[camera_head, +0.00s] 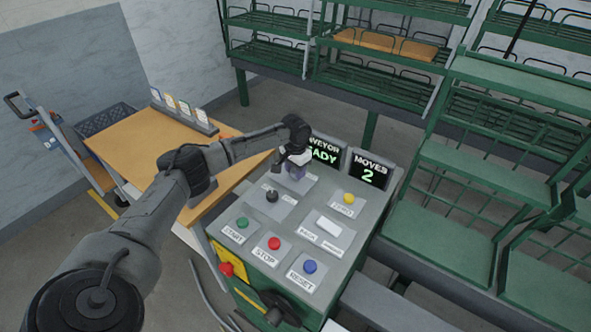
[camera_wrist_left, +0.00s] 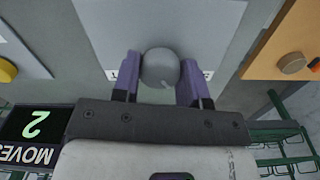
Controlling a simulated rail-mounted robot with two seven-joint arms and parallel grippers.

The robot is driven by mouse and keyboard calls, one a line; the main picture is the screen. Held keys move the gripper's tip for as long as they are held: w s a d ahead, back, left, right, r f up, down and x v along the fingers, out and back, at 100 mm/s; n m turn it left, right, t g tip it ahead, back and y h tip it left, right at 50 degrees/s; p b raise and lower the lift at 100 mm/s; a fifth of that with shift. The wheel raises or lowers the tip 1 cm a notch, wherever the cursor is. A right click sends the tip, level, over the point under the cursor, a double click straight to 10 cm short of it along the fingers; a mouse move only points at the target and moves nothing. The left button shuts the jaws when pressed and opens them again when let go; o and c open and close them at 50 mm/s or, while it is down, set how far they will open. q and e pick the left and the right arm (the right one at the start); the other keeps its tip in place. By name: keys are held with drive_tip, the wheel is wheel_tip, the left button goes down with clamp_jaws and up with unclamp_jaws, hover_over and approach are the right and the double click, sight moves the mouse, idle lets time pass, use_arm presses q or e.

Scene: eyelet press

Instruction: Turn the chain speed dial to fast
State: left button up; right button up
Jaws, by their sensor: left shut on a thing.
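The chain speed dial (camera_wrist_left: 160,68) shows in the left wrist view as a round grey knob with a small light mark on its face. It sits on a grey plate whose printed label is mostly covered. My left gripper (camera_wrist_left: 161,82) has its two purple fingers on either side of the knob, shut on it. In the head view my left gripper (camera_head: 295,172) is at the back left of the grey control console (camera_head: 308,215) and hides the dial. The dial's setting cannot be read. My right gripper is in neither view.
A black knob (camera_head: 272,196) stands just in front. Green (camera_head: 242,222), red (camera_head: 274,243), blue (camera_head: 309,267) and yellow (camera_head: 348,198) buttons are on the console. Behind stand a conveyor display and a moves display (camera_head: 369,170) reading 2. A wooden table (camera_head: 150,140) is left; green racks (camera_head: 440,200) are right.

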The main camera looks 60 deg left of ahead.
use_arm(q)
drive_tip(key=shift+r+m+p, duration=0.2)
drive_tip(key=shift+m+p, duration=0.3)
drive_tip(key=shift+p, duration=0.4)
drive_tip(key=m+p, duration=0.2)
drive_tip(key=p, duration=0.1)
drive_tip(key=m+p, duration=0.2)
drive_tip(key=m, duration=0.2)
drive_tip(key=m+p, duration=0.1)
drive_tip(key=m, duration=0.2)
drive_tip(key=shift+f, duration=0.15)
drive_tip(key=m, duration=0.3)
drive_tip(key=shift+p, duration=0.4)
drive_tip(key=shift+m, duration=0.6)
drive_tip(key=o, duration=0.9)
